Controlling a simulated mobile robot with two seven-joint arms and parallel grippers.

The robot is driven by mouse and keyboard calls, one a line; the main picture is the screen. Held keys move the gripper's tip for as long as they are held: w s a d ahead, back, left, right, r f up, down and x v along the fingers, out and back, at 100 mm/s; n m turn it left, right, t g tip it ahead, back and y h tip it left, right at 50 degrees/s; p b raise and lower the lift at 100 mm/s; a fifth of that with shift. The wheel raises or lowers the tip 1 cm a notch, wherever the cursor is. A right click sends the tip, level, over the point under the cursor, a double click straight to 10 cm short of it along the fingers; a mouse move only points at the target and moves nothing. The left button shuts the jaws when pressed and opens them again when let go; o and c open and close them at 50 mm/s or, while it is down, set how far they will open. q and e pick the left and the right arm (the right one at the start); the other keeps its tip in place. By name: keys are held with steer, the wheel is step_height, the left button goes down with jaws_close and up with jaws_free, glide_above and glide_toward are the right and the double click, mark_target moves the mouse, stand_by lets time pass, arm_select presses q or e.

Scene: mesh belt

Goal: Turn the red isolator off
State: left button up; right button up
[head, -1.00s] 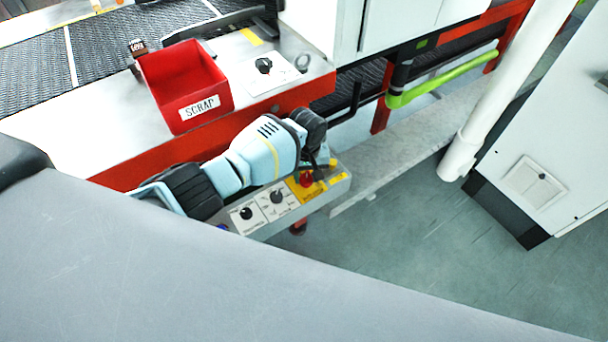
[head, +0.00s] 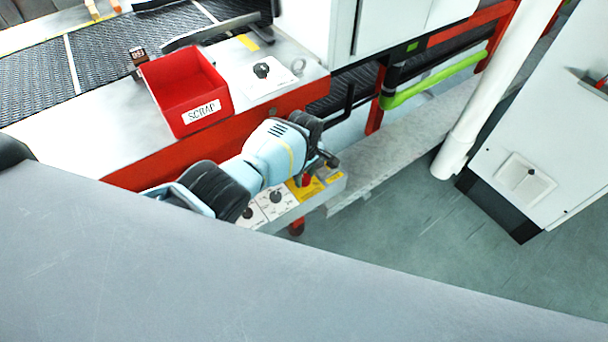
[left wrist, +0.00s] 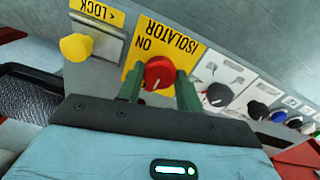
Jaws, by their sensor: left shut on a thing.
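The red isolator knob (left wrist: 159,73) sits on a yellow plate (left wrist: 170,42) marked ISOLATOR and ON in the left wrist view. My left gripper (left wrist: 160,84) has one green finger on each side of the knob and is shut on it. My right gripper is not in view.
A yellow knob (left wrist: 76,46) by a LOCK label is beside the isolator. Black knobs (left wrist: 219,94) and a blue button (left wrist: 257,110) lie along the same panel. A red SCRAP bin (head: 185,88) stands behind my arm; a white post (head: 500,80) is at right.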

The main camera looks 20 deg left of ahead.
mark_target(304, 178)
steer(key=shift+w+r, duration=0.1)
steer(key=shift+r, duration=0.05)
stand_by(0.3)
arm_select(q)
steer(key=o, duration=1)
steer(key=shift+r, duration=0.1)
steer(key=shift+r, duration=0.3)
step_height(304, 178, up, 3)
steer(key=shift+w+f+p, duration=0.1)
steer(key=shift+p, duration=0.35)
steer(key=shift+r, duration=2.1)
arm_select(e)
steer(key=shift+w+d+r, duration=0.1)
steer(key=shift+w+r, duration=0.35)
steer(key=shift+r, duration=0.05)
